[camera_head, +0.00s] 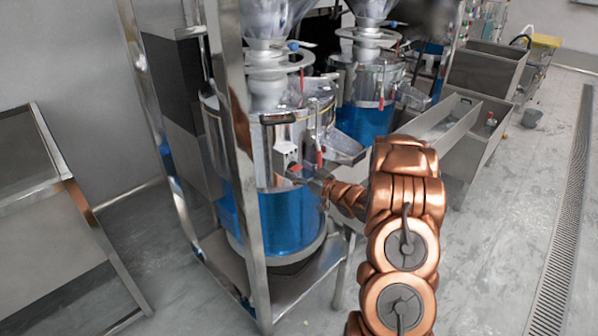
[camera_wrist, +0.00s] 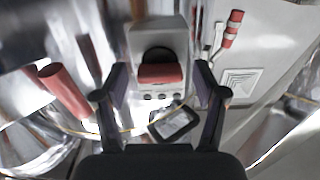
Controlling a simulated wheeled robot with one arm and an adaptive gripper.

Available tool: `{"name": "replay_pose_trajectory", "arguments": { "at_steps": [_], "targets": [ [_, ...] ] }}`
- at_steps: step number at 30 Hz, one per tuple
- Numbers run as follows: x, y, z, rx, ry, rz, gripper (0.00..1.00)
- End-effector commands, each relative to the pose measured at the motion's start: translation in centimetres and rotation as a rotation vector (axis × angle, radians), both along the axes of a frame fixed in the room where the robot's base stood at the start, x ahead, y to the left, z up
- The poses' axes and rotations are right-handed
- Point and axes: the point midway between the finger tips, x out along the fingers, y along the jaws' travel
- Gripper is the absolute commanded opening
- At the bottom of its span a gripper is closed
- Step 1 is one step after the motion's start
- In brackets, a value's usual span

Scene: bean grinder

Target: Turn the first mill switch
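The first mill (camera_head: 285,215) is a metal and blue drum in a steel frame. A grey switch box (camera_head: 285,148) sits on its side, partly hidden by my gripper. In the wrist view the switch box (camera_wrist: 158,40) carries a dark round switch with a red handle (camera_wrist: 160,73), lying crosswise in the picture. My gripper (camera_wrist: 161,76) is open, with one finger on each side of the red handle. Gaps show between the fingers and the handle; contact is not visible. In the head view my gripper (camera_head: 303,176) is small and its fingers are hard to make out.
A second mill (camera_head: 365,95) stands behind. A red-handled lever (camera_wrist: 232,30) is right of the switch box, and a red cylinder (camera_wrist: 65,90) is at left. Steel frame posts (camera_head: 235,150) stand close by.

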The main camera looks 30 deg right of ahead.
Motion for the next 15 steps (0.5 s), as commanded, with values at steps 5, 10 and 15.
{"name": "replay_pose_trajectory", "arguments": {
  "at_steps": [5,10,15],
  "targets": [
    [0.0,0.0,0.0,-0.001,0.000,0.000,0.73],
    [-0.2,-0.1,0.0,-0.001,0.000,-0.001,0.73],
    [-1.8,-0.6,0.0,0.000,0.002,-0.004,0.73]
  ]
}}
